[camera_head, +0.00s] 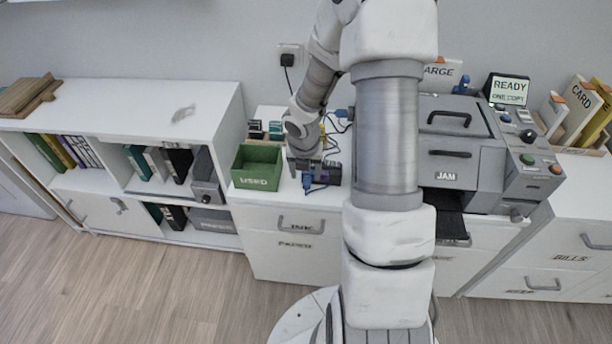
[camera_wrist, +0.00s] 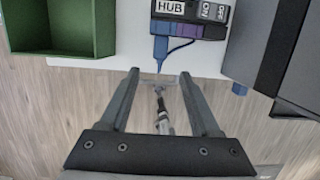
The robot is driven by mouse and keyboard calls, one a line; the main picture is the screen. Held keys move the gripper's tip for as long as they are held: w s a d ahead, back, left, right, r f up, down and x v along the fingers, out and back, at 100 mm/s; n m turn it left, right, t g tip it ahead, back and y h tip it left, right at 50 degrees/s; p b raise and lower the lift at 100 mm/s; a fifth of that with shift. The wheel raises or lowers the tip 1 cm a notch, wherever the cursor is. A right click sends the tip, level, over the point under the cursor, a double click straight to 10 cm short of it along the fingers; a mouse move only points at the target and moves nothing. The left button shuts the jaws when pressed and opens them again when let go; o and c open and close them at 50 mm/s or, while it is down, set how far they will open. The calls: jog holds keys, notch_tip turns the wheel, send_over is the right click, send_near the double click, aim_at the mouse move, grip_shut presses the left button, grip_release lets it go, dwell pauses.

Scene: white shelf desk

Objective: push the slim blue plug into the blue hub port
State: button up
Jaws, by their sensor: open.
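The dark hub (camera_wrist: 192,18) with a "HUB" label sits near the front edge of the white desk top. In the head view the hub (camera_head: 331,172) is partly hidden by my gripper. A slim blue plug (camera_wrist: 160,47) stands in line with the hub's left, blue port (camera_wrist: 163,27) and appears to meet it; I cannot tell how deep it sits.
A green "USED" bin (camera_head: 257,168) stands left of the hub, and my arm crosses in front of the grey copier (camera_head: 450,150) to the right.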

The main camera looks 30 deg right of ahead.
jog(key=p+v, duration=0.3)
jog(key=v, duration=0.7)
jog(key=shift+r+p, duration=0.3)
jog(key=shift+p, duration=0.1)
jog(key=shift+a, duration=0.1)
jog(key=s+a+r+m+t, duration=0.1)
jog(key=s+a+r+m, duration=0.2)
jog(key=r+m, duration=0.5)
jog(key=s+a+r+m+t, duration=0.1)
jog(key=s+a+r+m, duration=0.25)
jog(key=r+m, duration=0.5)
jog(key=s+a+r+m+t+y, duration=0.1)
jog(key=s+a+r+m, duration=0.4)
jog(key=s+m, duration=0.6)
notch_tip(320, 180, up, 3)
jog(key=shift+s+f+m, duration=0.2)
jog(key=shift+m, duration=0.65)
